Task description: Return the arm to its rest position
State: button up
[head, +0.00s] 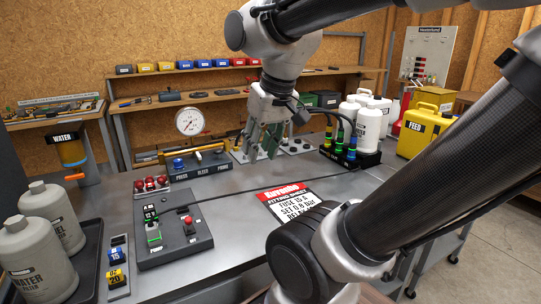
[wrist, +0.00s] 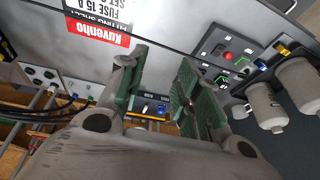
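My arm reaches in from the right and bends over the workbench (head: 225,205). My gripper (head: 262,145) points down above the back middle of the bench, to the right of the gauge. In the wrist view my gripper (wrist: 158,92) shows two green-padded fingers standing apart. Nothing is held between them; a strip of bench equipment shows through the gap. Whether the fingertips touch anything below cannot be told.
Grey bottles (head: 40,262) stand at left, a yellow FEED container (head: 422,130) at right. A shelf runs behind.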

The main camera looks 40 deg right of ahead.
jog(key=s, duration=0.1)
jog(key=f+n, duration=0.1)
jog(key=s, duration=0.1)
jog(key=shift+s+d+f+n, duration=0.25)
jog(key=shift+s+d+n, duration=0.05)
jog(key=shift+s, duration=0.05)
